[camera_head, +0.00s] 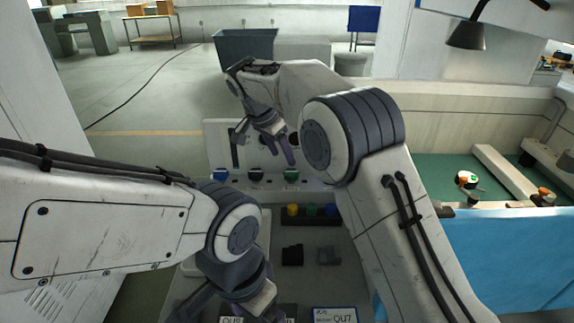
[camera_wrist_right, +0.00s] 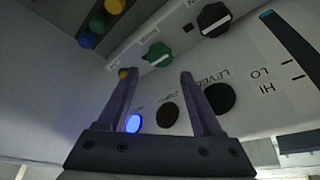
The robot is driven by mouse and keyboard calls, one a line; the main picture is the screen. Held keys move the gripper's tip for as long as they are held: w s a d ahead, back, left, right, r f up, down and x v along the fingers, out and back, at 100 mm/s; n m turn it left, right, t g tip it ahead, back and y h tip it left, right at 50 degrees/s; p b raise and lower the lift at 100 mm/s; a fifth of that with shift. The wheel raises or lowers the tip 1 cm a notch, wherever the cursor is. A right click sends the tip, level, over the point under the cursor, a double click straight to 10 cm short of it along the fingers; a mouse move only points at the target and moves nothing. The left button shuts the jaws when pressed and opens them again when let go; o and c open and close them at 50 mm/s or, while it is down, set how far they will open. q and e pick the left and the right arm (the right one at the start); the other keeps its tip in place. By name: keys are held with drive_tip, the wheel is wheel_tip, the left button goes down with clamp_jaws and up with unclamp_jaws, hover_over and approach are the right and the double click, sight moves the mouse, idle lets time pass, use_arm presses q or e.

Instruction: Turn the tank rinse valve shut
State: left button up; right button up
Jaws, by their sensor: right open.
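In the right wrist view a green knob (camera_wrist_right: 157,55) and a black knob (camera_wrist_right: 214,18) show beyond the fingertips. I cannot read which one is the tank rinse valve. My right gripper (camera_head: 262,158) is open and empty in front of the panel, above the knob row; its fingers (camera_wrist_right: 155,75) touch no knob that I can see. My left gripper (camera_head: 232,300) is low in the front, its fingertips cut off or hidden.
A lit blue button (camera_wrist_right: 133,123) and dark round fittings (camera_wrist_right: 220,97) sit on the panel near my right fingers. Yellow, blue and green caps (camera_head: 311,210) stand below it. A blue-sided tank (camera_head: 520,255) is at the right. Open floor lies at the left.

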drive_tip(key=shift+v, duration=1.75)
drive_tip(key=s+d+f+n+g+y, duration=0.1)
drive_tip(key=s+n+g+y, duration=0.15)
drive_tip(key=s+n, duration=1.25)
drive_tip(key=s+d+f, duration=0.2)
drive_tip(key=s, duration=0.5)
drive_tip(key=s+d+f+n+y, duration=0.1)
drive_tip(key=s+d+f, duration=0.1)
drive_tip(key=s, duration=0.6)
drive_tip(key=s+d+f+y, duration=0.1)
drive_tip(key=s+d+f, duration=0.1)
drive_tip(key=s, duration=0.5)
drive_tip(key=shift+s+d+f+g, duration=0.35)
drive_tip(key=shift+d+f, duration=0.05)
drive_tip(key=shift+f, duration=0.1)
